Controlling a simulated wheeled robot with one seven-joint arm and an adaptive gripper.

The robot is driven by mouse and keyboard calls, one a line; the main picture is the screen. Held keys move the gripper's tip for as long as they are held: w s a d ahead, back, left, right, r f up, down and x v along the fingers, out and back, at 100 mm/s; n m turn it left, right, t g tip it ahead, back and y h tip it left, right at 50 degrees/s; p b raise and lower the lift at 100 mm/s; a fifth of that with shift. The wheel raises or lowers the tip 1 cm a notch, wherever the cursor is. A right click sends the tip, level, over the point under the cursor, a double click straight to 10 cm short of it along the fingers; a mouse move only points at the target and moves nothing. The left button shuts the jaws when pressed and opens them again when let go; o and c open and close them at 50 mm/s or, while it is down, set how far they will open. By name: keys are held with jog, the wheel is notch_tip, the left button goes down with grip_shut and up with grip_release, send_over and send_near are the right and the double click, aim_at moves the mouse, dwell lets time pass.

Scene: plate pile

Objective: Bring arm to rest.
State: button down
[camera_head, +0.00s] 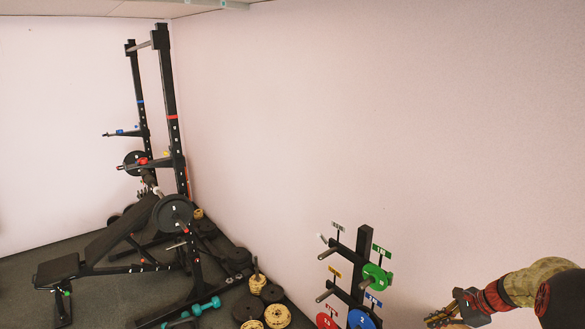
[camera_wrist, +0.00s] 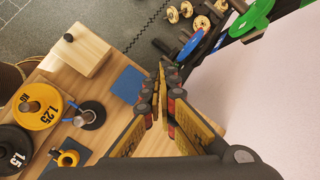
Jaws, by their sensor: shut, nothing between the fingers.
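My gripper (camera_head: 438,318) shows at the lower right of the head view, in front of the wall, with part of my arm behind it. In the wrist view its fingers (camera_wrist: 167,82) reach up the middle of the picture with their tips close together. The gripper is shut and holds nothing. The fingers appear above the edge of a wooden table (camera_wrist: 126,134); I cannot tell the height between them.
A plate rack (camera_head: 362,240) with a green plate (camera_head: 378,276) stands by the wall. A bench (camera_head: 110,234) stands farther left.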

jog(key=s+a+r+n+h+b, duration=0.1)
jog(key=s+a+r+n+b, duration=0.1)
jog(key=s+a+n+b, duration=0.3)
jog(key=s+a+r+n+h+b, duration=0.2)
jog(key=s+a+n+b, duration=0.3)
jog(key=s, duration=1.3)
jog(key=s+a+r+n+t+h+b, duration=0.1)
jog(key=s+a+n+b, duration=0.4)
jog(key=s+a+n, duration=0.5)
jog(key=shift+s+a+r+h, duration=0.5)
jog(key=shift+s+a+h, duration=0.25)
jog(key=shift+a, duration=1.9)
